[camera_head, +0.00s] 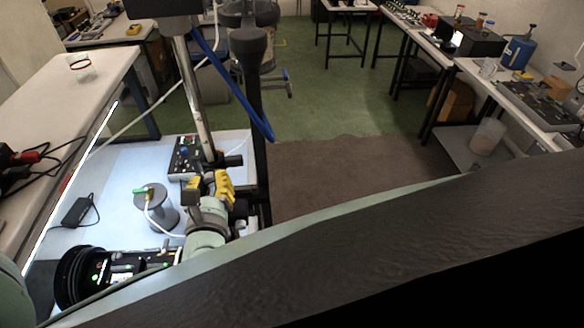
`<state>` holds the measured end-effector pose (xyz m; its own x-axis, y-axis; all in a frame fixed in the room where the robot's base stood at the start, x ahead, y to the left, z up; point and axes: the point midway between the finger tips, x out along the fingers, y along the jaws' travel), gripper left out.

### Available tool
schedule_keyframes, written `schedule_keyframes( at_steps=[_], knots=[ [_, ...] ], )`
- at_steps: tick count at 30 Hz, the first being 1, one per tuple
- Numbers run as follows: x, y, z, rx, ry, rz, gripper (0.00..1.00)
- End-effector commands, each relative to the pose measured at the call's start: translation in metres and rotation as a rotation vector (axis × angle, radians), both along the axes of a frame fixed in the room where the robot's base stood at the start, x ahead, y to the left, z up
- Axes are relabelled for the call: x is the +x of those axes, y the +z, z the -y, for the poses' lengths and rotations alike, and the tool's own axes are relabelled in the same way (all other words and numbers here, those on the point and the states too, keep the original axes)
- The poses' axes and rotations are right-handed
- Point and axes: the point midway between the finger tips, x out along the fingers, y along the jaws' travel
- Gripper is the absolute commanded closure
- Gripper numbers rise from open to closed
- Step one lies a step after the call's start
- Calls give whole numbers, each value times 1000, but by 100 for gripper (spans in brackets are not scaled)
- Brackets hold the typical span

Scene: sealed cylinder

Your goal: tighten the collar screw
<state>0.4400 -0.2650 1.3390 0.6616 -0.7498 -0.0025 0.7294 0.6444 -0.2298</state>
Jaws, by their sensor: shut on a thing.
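My gripper (218,183), with yellow and dark parts, is at the end of a pale wrist over the lit white bench (112,180). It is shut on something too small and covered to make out. Just above it in the picture, a silver pole (193,95) slants down to a dark clamp (228,161); I cannot tell whether the gripper touches either. A grey cylinder (163,217) stands upright on the bench, left of the gripper and apart from it. It has a flat top, a small green and yellow fitting (142,192) and a white hose. I cannot make out the collar screw.
A control box (184,155) stands behind the gripper. A black adapter (76,211) with a cable lies at left. A black post (256,100) and blue hose (235,85) rise close by on the right. Open floor (340,185) lies beyond.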

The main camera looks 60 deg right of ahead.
Motion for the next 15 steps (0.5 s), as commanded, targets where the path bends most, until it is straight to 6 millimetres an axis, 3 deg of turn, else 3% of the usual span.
schedule_keyframes(
  at_steps=[15],
  knots=[
    [2, -3, 0, -317, 47, -369, 100]
  ],
)
